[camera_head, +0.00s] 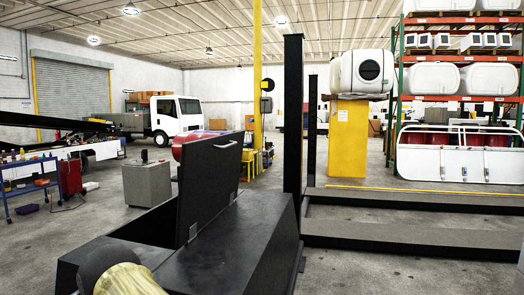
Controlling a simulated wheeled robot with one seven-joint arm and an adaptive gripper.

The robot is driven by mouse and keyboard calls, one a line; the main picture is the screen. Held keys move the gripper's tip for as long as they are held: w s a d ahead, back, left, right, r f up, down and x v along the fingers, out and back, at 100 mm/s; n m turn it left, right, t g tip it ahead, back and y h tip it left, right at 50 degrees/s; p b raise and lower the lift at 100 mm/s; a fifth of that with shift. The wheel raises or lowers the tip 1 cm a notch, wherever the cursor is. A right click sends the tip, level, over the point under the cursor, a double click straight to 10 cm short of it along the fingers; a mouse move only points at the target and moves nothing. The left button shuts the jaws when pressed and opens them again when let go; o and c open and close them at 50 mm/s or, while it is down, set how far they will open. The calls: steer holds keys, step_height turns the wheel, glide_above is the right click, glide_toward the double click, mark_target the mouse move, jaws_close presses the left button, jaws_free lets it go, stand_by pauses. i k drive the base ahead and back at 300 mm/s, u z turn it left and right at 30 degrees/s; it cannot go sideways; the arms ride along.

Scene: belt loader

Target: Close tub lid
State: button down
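The tub (255,235) is a long dark box in the lower middle of the head view. Its flat black lid (209,185) stands open, roughly upright, hinged along the right side of the opening. Two small grey hinges show at the lid's lower edge. The tub's opening lies to the left of the lid, and its inside is mostly hidden. A dark grey cylinder (98,264) and a pale yellow cylinder (130,281) show at the near end, cut off by the picture's bottom edge; I cannot tell what they are. My gripper is not in view.
A black post (293,130) rises just right of the tub, with low dark beams (410,238) on the floor beyond. A grey cabinet (147,183) and a blue cart (30,185) stand at left. Open floor (90,225) lies between them and the tub.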

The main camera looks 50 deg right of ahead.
mark_target(211, 167)
steer(key=k, duration=0.25)
steer(key=z, duration=0.75)
